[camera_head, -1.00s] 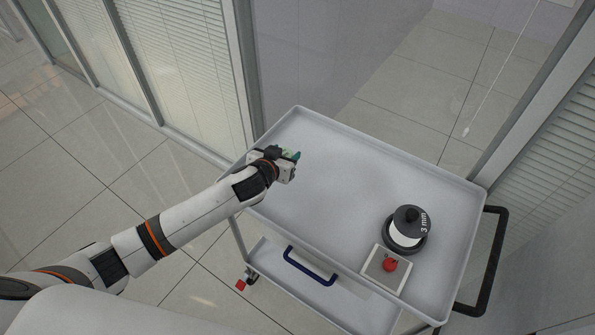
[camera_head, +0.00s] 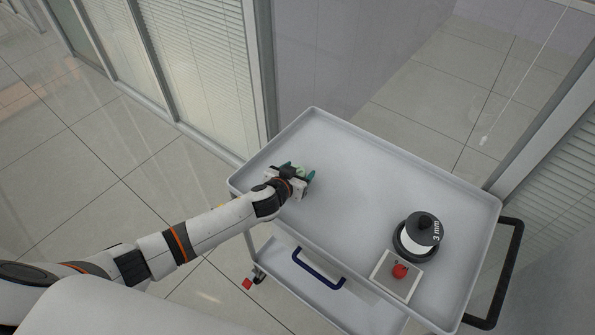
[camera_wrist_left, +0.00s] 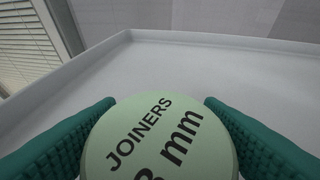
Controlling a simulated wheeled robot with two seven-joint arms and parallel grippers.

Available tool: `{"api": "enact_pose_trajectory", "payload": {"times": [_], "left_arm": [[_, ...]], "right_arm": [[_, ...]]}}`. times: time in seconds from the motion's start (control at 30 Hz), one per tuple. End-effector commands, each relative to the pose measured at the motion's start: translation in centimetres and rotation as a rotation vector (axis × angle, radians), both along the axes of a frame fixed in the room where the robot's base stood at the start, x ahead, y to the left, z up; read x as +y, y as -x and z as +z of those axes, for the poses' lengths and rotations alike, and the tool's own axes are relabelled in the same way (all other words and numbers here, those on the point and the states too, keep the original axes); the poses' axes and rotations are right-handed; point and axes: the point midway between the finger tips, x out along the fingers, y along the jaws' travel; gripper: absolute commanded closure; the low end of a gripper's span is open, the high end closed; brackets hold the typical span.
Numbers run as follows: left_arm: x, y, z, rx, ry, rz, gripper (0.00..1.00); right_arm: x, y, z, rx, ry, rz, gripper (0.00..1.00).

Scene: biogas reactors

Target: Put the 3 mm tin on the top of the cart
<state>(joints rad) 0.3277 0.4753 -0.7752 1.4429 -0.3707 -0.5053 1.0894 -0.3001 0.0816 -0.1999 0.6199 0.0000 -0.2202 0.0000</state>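A light green round tin (camera_wrist_left: 158,140) sits between the teal fingers of my left gripper (camera_wrist_left: 160,105) in the left wrist view. Its lid reads "JOINERS" and "mm"; the digit is partly cut off at the lower edge and looks like a 3. In the head view, my left gripper (camera_head: 299,174) is over the left part of the cart's top tray (camera_head: 350,180), with the tin (camera_head: 301,171) small and pale green between its fingers. The fingers appear shut on it. I cannot tell whether the tin touches the tray. My right gripper is out of view.
A black and white spool-like object marked "3 mm" (camera_head: 420,235) stands on the tray's right side. Beside it is a pale box with a red button (camera_head: 400,271). The tray has a raised rim; its middle is clear. A black handle (camera_head: 510,270) is at the right.

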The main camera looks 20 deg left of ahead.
Motion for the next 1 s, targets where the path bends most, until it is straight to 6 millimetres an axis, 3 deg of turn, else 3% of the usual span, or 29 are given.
{"api": "enact_pose_trajectory", "payload": {"times": [0.07,0.47,1.0], "left_arm": [[0.0,0.0,0.1,0.0,0.0,0.0,0.26],[0.1,0.4,0.5,0.0,0.001,0.0,0.26],[1.4,9.1,4.7,0.001,0.001,0.0,0.26]], "right_arm": [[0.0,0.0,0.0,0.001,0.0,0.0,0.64],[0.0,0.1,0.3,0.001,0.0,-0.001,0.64],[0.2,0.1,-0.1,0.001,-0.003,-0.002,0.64]]}}
